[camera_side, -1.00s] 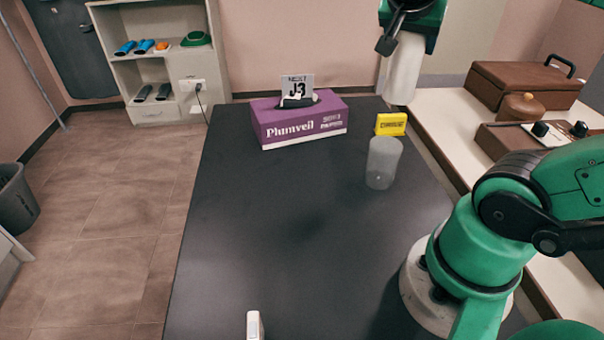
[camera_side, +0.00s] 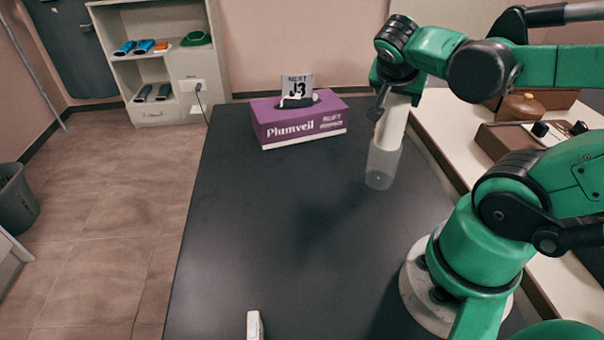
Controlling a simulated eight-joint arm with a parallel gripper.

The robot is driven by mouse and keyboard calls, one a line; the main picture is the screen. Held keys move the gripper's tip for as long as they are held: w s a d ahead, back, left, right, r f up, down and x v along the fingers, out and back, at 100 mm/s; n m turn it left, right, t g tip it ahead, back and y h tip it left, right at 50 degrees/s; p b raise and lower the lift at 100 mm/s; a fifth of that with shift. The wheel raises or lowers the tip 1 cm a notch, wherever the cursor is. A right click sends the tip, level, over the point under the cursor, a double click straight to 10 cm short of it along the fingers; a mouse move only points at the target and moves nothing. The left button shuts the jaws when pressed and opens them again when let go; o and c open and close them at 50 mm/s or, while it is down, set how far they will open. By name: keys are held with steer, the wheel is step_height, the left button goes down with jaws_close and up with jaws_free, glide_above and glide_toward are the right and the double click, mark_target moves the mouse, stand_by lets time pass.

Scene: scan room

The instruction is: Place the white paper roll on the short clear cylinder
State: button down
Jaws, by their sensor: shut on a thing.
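The white paper roll (camera_side: 392,122) is held nearly upright, tilted slightly, in my gripper (camera_side: 384,104). My gripper is shut on its upper part, and the dark fingers show at its left side. The short clear cylinder (camera_side: 381,170) stands upright on the dark table. The roll's lower end meets the cylinder's top in the picture. I cannot tell whether it touches the rim, is inside it or is just behind it.
A purple tissue box (camera_side: 299,122) with a card (camera_side: 297,87) stands at the table's back. A small white object (camera_side: 254,325) is at the front edge. The black table (camera_side: 270,220) is clear in the middle and left. A side counter (camera_side: 450,118) is at right.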

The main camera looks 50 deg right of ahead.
steer(key=shift+f, duration=0.1)
steer(key=shift+c, duration=0.5)
jaws_free()
steer(key=v, duration=1.2)
steer(key=w+a+f+n+t+y, duration=0.5)
steer(key=f+n, duration=0.5)
steer(key=n, duration=0.5)
steer(key=shift+w+a+n+y, duration=0.4)
steer(key=shift+w+a+y, duration=1)
steer(key=shift+y, duration=0.5)
steer(key=shift+w+d+f, duration=0.1)
steer(key=shift+d+f, duration=0.05)
